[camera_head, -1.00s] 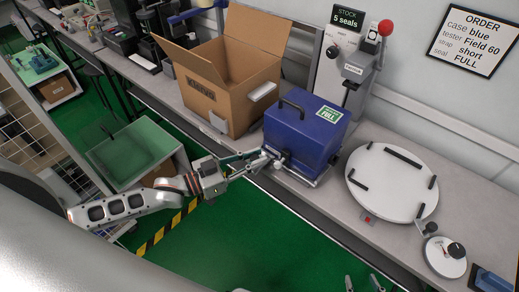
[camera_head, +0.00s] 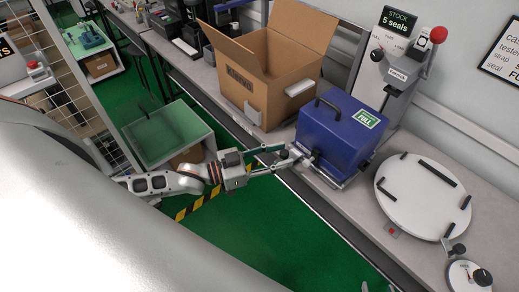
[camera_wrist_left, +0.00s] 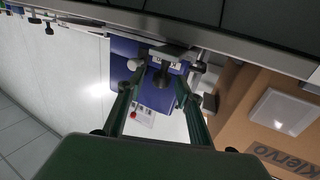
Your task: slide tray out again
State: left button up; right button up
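The blue case (camera_head: 338,135) with a black top handle and a green "FULL" label stands upright on the bench. A thin metal tray edge (camera_head: 330,179) shows under its front; most of the tray is hidden beneath the case. My left gripper (camera_head: 300,154) is at the front of the case, near the tray's front hardware. My right gripper is not in view.
An open cardboard box (camera_head: 265,75) stands left of the case. A tester with a red-knobbed lever (camera_head: 437,36) is behind it. A round white turntable (camera_head: 423,196) lies to the right. Green floor (camera_head: 285,235) is clear before the bench.

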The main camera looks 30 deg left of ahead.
pick_arm(q)
jog(key=v, duration=1)
jog(key=shift+s+a, duration=0.25)
jog(key=shift+a, duration=0.05)
jog(key=s+d+f+n+g+y, duration=0.1)
jog(key=s+d+f+n+y, duration=0.1)
jog(key=f, duration=0.7)
jog(key=s+d+f+n+g+y, duration=0.1)
jog(key=s+d+f+y, duration=0.3)
jog(key=f, duration=0.5)
jog(key=s+n+y, duration=0.1)
jog(key=s+y, duration=0.1)
jog(key=y, duration=0.1)
jog(key=shift+d+g, duration=0.4)
jog(key=shift+f, duration=0.1)
